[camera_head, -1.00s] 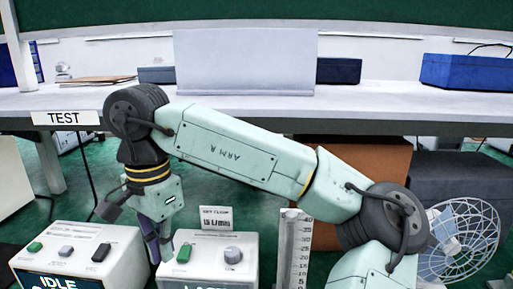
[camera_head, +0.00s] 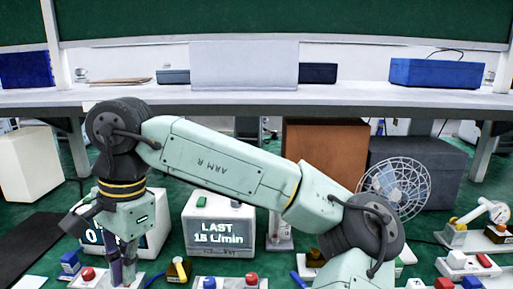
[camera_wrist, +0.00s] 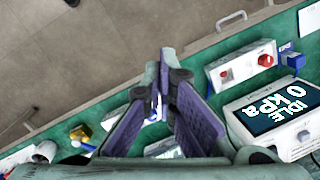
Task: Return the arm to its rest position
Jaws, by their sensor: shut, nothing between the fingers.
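My gripper (camera_head: 122,268) hangs at the lower left of the head view, at the end of my pale green arm. It points down in front of a display box (camera_head: 155,232) and partly hides it. In the wrist view my gripper (camera_wrist: 163,85) shows two purple-padded fingers with their tips together and nothing between them. The fingers are above the front part of the green bench, near its edge. My arm stretches across the head view from the lower right to the left. No rest place for the arm can be made out.
A white display box (camera_head: 219,225) reads "LAST 15 L/min". A box reading "IDLE 0 kPa" (camera_wrist: 285,112) is right of my gripper in the wrist view. A fan (camera_head: 398,188) stands at the right. Small button boxes line the front. Open floor (camera_wrist: 80,50) lies beyond the bench edge.

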